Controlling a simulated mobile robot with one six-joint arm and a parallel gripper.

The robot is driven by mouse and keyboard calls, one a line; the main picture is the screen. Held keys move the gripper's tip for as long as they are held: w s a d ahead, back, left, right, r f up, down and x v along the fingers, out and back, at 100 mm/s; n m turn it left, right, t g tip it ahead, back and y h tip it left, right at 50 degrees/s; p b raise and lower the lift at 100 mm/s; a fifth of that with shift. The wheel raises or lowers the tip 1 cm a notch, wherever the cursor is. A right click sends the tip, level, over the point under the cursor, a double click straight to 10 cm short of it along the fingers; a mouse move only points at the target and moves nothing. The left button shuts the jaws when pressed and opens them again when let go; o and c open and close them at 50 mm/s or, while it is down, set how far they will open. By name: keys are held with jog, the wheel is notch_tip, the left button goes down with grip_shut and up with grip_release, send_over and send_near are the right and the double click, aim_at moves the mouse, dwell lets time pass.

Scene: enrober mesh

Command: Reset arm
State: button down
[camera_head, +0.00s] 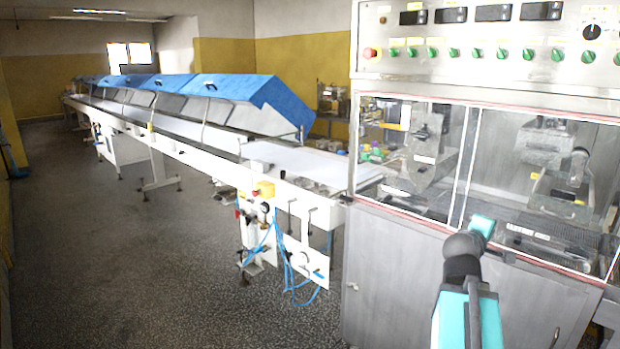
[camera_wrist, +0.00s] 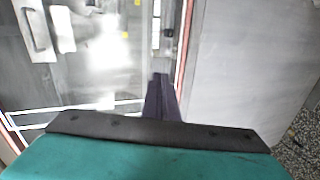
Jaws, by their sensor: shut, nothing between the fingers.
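My gripper (camera_wrist: 160,78) shows in the wrist view as dark fingers held together, with nothing between them. It points toward the enrober's red-edged window frame, between the glass and a plain grey metal panel (camera_wrist: 232,65). I cannot tell whether it touches the machine. In the head view my teal and black arm rises from the bottom right, in front of the enrober cabinet (camera_head: 400,275). Its teal end lies before the lower window edge; the fingers cannot be made out there.
The enrober's control panel (camera_head: 480,58) has green knobs and a red stop button (camera_head: 370,53). A long conveyor (camera_head: 185,140) with blue covers (camera_head: 235,88) runs to the back left. Blue hoses (camera_head: 290,290) hang at its near end. The grey floor (camera_head: 110,260) at left is clear.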

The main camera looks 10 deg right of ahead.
jog(key=w+a+f+n+y, duration=0.1)
jog(key=w+a+f, duration=0.15)
jog(key=f, duration=0.35)
jog(key=w+a+f+y, duration=0.1)
jog(key=w+a+f, duration=0.1)
jog(key=a+f, duration=0.3)
jog(key=s+a+f+n+g+y, duration=0.1)
jog(key=a+f+y, duration=0.1)
jog(key=a+f, duration=0.7)
jog(key=a+f+g+y, duration=0.15)
jog(key=a+f, duration=0.35)
jog(key=f, duration=0.8)
jog(key=s+a+f+n+g+y, duration=0.15)
jog(key=a+f, duration=0.45)
jog(key=f, duration=0.6)
jog(key=s+a+f+m+g+y, duration=0.2)
jog(key=s+a+f+g+y, duration=0.15)
jog(key=s+a+f, duration=1.15)
jog(key=s+a+f+m+g+y, duration=0.1)
jog(key=s+a+f+m+g, duration=0.1)
jog(key=s, duration=0.6)
jog(key=s+a+f+m+g+y, duration=0.1)
jog(key=s+a+f+m+g, duration=0.2)
jog(key=s, duration=0.5)
jog(key=shift+a+f+m, duration=0.45)
jog(key=shift+f+m, duration=0.2)
jog(key=shift+m, duration=0.2)
jog(key=shift+g, duration=0.25)
